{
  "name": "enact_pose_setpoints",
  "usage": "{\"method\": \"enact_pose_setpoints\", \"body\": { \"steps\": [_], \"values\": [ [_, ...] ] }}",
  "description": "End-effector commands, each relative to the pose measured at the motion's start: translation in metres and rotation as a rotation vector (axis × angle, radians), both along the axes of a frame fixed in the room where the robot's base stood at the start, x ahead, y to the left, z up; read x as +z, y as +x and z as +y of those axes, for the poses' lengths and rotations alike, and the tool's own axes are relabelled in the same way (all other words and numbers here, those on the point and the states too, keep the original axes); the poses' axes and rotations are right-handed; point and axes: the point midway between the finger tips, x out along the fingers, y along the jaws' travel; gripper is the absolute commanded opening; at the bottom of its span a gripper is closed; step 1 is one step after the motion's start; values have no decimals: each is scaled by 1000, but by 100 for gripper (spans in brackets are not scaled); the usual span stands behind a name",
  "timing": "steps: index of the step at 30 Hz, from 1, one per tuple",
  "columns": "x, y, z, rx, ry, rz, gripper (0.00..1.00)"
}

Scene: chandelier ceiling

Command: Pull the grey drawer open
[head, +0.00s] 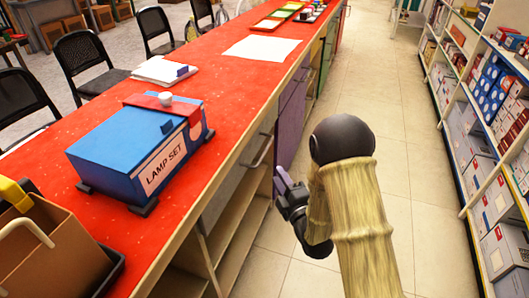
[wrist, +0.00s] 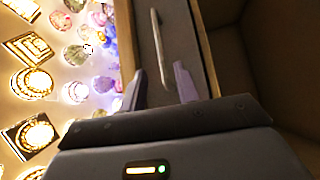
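The grey drawer (head: 238,172) is in the side of the red-topped counter and looks shut. Its pale bar handle (head: 263,149) shows in the head view and, nearer, in the wrist view (wrist: 159,45), against the dark grey drawer front (wrist: 184,42). My gripper (head: 281,181) is beside the counter, a little below and right of the handle in the head view. In the wrist view my gripper's two purple-grey fingers (wrist: 160,82) are apart, with the handle's lower end between them in the picture. I see no contact; the exact depth gap is unclear.
The red counter (head: 226,75) carries a blue lamp set box (head: 120,148) and a brown box (head: 45,250). Open shelves (head: 235,235) lie below the drawer. A purple front (head: 291,115) adjoins it. Stocked shelving (head: 490,130) stands right; the tiled aisle (head: 390,95) is clear.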

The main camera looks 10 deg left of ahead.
Motion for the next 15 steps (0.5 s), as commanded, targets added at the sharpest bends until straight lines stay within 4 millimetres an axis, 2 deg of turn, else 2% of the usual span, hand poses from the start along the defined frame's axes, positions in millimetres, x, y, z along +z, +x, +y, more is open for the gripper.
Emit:
{"method": "enact_pose_setpoints", "body": {
  "steps": [15],
  "values": [
    [12, 73, 54, 0, 2, -2, 32]
  ]
}}
